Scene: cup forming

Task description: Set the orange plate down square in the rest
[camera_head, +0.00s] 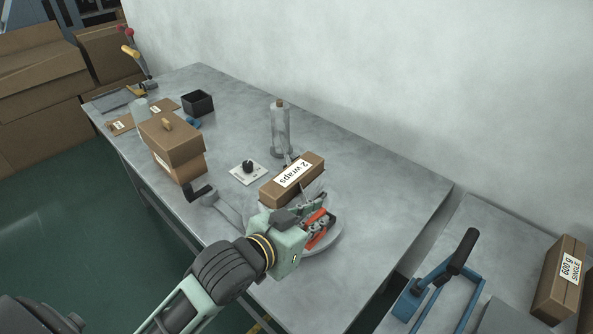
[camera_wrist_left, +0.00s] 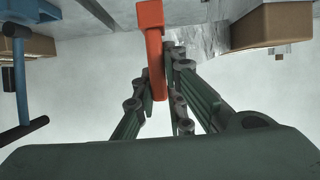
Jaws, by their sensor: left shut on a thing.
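My left gripper (camera_head: 312,216) is shut on the orange plate (camera_head: 319,232), in front of the box marked "2 wraps". The plate's orange edge shows beside the gripper, with the rest of it hidden by the fingers. In the left wrist view the plate (camera_wrist_left: 150,45) is an orange strip running up from between the fingers (camera_wrist_left: 163,75). A pale grey round surface (camera_head: 331,241) shows under and beside the gripper, mostly covered. I cannot tell which thing is the rest, or whether the plate touches it. My right gripper is not in view.
The "2 wraps" box (camera_head: 292,180) stands close behind the gripper. A clear bottle (camera_head: 280,130), a white card with a black knob (camera_head: 247,176) and brown boxes (camera_head: 172,137) are farther back. A blue frame with a black handle (camera_head: 435,283) stands on the right table.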

